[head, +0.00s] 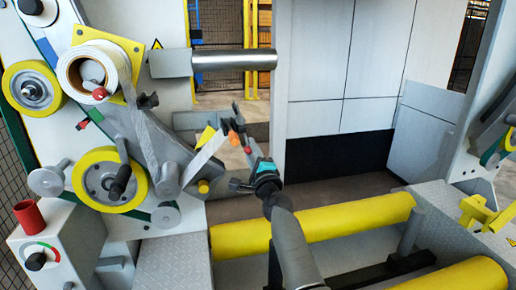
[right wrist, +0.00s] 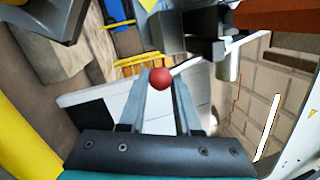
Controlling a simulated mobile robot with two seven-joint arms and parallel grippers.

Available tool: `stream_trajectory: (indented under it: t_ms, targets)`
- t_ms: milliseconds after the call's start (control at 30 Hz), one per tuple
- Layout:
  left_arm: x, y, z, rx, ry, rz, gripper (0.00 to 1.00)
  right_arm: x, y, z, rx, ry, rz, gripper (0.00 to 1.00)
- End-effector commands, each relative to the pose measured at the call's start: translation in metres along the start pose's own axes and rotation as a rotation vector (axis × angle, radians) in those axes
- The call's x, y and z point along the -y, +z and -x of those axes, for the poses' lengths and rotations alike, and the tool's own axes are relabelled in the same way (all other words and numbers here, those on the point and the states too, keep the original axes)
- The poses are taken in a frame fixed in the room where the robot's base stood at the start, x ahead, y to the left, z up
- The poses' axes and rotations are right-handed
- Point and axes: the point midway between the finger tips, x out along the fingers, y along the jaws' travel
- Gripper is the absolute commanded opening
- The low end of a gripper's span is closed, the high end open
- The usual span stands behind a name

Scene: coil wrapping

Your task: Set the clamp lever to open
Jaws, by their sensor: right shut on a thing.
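The clamp lever's red ball knob (right wrist: 161,77) sits at the fingertips of my right gripper (right wrist: 163,90) in the right wrist view. A thin pale rod runs from the knob toward the upper right. The gripper is shut on the knob. In the head view my right gripper (head: 243,143) reaches up from the bottom, just right of the wrapping machine's arm, with small red and orange spots at its fingers. The lever's rod and base are hard to make out there. My left gripper is not in view.
The wrapping machine (head: 150,130) stands at left with a white film roll (head: 72,72), yellow wheels (head: 104,184) and a steel mandrel (head: 232,60). A pale strip (head: 207,155) hangs beside my gripper. Yellow rollers (head: 312,219) lie below; a white panel wall (head: 345,60) stands behind.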

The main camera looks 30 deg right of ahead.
Motion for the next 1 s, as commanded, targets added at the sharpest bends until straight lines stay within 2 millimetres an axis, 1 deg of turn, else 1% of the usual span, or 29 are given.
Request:
stream_trajectory:
  t_ms: [33,200,400,967,1000]
  targets:
    - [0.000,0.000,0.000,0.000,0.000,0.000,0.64,0.004,0.006,-0.002,-0.003,-0.017,-0.036,0.00]
    - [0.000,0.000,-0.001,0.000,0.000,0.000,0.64,0.003,0.012,-0.003,-0.022,-0.034,-0.128,0.00]
    - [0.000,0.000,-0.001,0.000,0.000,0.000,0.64,0.002,0.018,-0.003,-0.034,-0.045,-0.198,0.00]
    - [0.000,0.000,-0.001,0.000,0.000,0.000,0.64,0.000,0.023,-0.004,-0.033,-0.045,-0.227,0.00]
    - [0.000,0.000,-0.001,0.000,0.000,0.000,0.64,0.000,0.023,-0.004,-0.033,-0.044,-0.227,0.34]
